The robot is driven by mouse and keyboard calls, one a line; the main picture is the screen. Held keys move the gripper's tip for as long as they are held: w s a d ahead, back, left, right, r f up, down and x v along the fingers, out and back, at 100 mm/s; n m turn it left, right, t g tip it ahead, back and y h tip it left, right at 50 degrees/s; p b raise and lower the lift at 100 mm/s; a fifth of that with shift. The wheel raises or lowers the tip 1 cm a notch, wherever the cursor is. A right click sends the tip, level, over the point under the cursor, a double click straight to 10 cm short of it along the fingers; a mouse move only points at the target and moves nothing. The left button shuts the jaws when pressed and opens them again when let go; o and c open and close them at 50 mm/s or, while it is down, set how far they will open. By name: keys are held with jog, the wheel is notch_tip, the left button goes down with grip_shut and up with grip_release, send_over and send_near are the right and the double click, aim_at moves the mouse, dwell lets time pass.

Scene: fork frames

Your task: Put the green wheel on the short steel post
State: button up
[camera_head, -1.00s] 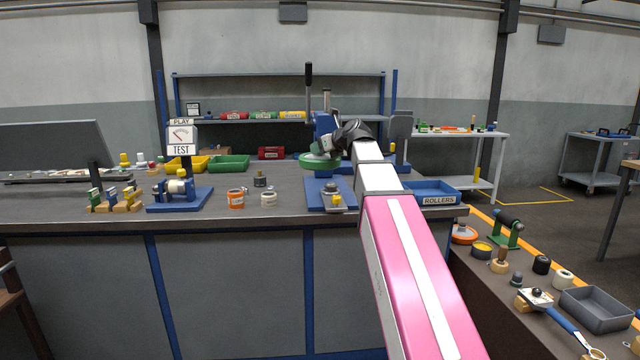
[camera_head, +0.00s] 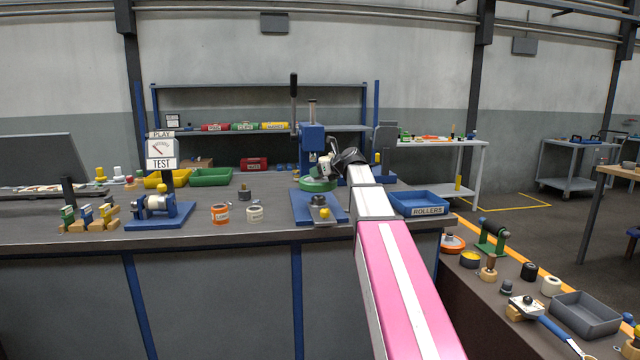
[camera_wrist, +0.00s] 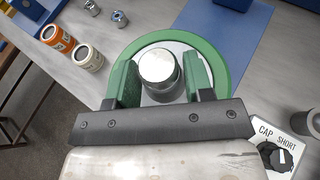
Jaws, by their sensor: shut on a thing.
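The green wheel (camera_head: 318,184) is a flat disc beside the blue hand press, behind the blue plate. In the wrist view the green wheel (camera_wrist: 214,44) shows as a green rim around a pale face. My gripper (camera_wrist: 157,85) is over its middle, with green fingers on both sides of a grey cylinder with a bright round top (camera_wrist: 157,66). My gripper (camera_head: 326,168) is shut on the wheel's middle part. I cannot tell whether the cylinder is the wheel's hub or the short steel post. No separate short steel post can be made out with certainty.
The blue press (camera_head: 312,140) with its upright lever stands close behind. An orange can (camera_head: 220,213) and a white can (camera_head: 255,214) stand to the left. A blue ROLLERS tray (camera_head: 420,204) lies to the right. A knob box marked CAP SHORT (camera_wrist: 280,150) is near my gripper.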

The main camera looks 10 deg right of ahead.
aim_at(324, 180)
jog(key=shift+d+f, duration=0.1)
jog(key=shift+f, duration=1.95)
jog(key=shift+f, duration=0.1)
jog(key=o, duration=1.3)
jog(key=v, duration=1.2)
jog(key=shift+w, duration=0.1)
